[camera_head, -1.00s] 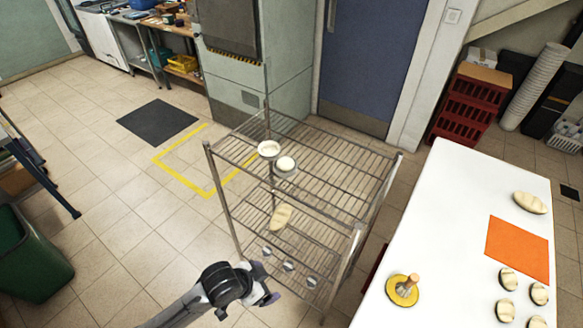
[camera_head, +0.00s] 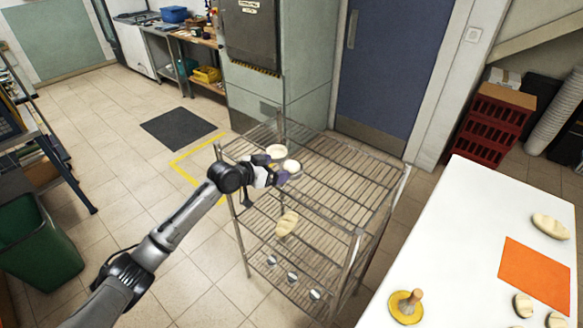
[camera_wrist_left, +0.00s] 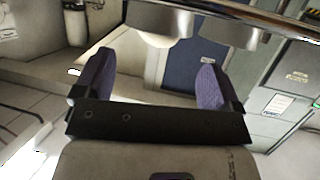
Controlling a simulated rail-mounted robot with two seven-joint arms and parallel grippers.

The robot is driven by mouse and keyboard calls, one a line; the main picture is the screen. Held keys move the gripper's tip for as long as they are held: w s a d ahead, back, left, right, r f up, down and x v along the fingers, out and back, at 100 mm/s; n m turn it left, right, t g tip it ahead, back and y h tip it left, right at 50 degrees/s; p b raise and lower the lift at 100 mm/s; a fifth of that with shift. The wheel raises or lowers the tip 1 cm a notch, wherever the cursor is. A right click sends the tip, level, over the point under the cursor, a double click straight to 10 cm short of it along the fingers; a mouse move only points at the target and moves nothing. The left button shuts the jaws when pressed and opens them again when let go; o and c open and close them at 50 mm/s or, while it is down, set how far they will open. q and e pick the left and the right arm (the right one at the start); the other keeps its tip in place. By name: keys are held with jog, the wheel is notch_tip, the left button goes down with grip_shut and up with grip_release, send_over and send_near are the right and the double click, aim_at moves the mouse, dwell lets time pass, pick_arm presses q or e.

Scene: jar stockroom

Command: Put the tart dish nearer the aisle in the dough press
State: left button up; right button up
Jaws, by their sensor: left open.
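Two small round tart dishes stand side by side on the rack's top shelf. My left gripper (camera_head: 280,176) is at the top shelf's left edge, close to both dishes. In the left wrist view its purple fingers (camera_wrist_left: 153,85) are wide apart with nothing between them. Both dishes show inverted at that view's top edge, a left one (camera_wrist_left: 160,18) and a right one (camera_wrist_left: 228,25), beyond the fingers. I cannot tell for sure which object is the dough press. My right gripper is not in view.
The wire rack (camera_head: 350,190) has a loaf (camera_head: 287,223) and several small items lower down. A grey machine (camera_head: 300,60) stands behind it. A white table (camera_head: 470,230) at right bears an orange mat (camera_head: 535,274) and a yellow disc with wooden handle (camera_head: 406,306).

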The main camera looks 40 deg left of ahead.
aim_at(291, 164)
pick_arm(q)
jog(key=shift+x, duration=0.85)
jog(key=x, duration=0.1)
jog(key=p+x, duration=0.1)
jog(key=x, duration=0.2)
jog(key=shift+w+d+r, duration=0.2)
jog(key=shift+d+r, duration=0.05)
jog(key=shift+r, duration=0.05)
jog(key=shift+w+d+f, duration=0.1)
jog(key=shift+w+f, duration=0.1)
jog(key=shift+w, duration=0.2)
jog(key=c, duration=0.6)
